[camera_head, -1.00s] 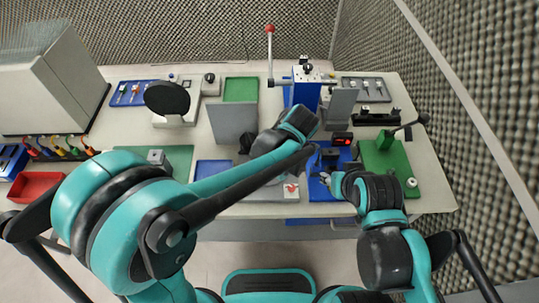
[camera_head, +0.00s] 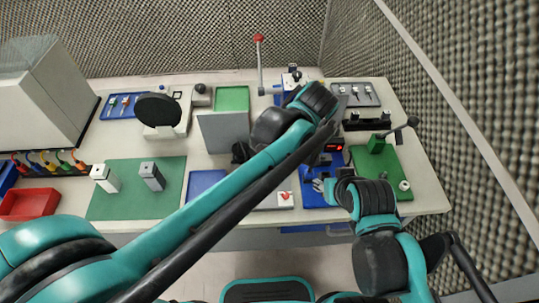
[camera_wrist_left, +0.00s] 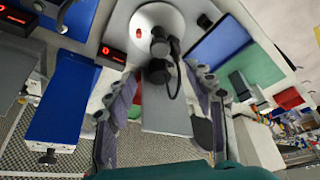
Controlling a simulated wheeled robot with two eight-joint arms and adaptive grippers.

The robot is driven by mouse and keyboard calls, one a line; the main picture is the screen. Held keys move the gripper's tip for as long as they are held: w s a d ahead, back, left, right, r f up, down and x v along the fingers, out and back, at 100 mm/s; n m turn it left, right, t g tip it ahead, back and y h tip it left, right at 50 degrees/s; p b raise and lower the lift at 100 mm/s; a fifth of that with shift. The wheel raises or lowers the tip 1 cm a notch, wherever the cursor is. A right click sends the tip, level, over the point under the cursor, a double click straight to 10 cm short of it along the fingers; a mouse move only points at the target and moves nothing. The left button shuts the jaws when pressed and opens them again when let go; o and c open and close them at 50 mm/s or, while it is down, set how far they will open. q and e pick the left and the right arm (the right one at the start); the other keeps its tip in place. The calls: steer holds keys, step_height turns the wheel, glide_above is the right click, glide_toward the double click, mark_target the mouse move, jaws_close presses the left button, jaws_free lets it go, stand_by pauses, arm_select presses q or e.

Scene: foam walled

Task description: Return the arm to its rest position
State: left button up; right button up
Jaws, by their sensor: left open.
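My left arm crosses the head view from the lower left, its elbow bent near the blue press at the back. My left gripper is mostly hidden there behind the arm, beside an upright grey panel (camera_head: 222,132). In the left wrist view my left gripper (camera_wrist_left: 163,72) is open, its two fingers spread, with nothing held between them. Beyond the fingers lie a white round part with black pieces and a grey plate (camera_wrist_left: 166,112). My right gripper (camera_head: 322,185) hangs over a blue fixture (camera_head: 318,198) at the right of the table; its fingers are too small to judge.
A green mat (camera_head: 125,202) with two small blocks (camera_head: 105,178) lies at the left. A red bin (camera_head: 28,204) stands at the far left. A green base (camera_head: 388,165) and a red-knobbed lever (camera_head: 259,40) stand right and back. Foam walls close the back and right.

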arm_select(q)
steer(key=shift+r, duration=0.2)
stand_by(0.4)
steer(key=s+a+f+m+t+h, duration=0.1)
steer(key=s+a+m, duration=0.2)
steer(key=a, duration=0.4)
steer(key=s+a+f+m+t+h, duration=0.1)
steer(key=s+a+f+m, duration=0.1)
steer(key=a, duration=0.5)
steer(key=s+a+f+m+t+h+b, duration=0.1)
steer(key=s+a+m, duration=0.3)
steer(key=a, duration=0.4)
steer(key=shift+f+t, duration=0.2)
steer(key=shift+t, duration=0.4)
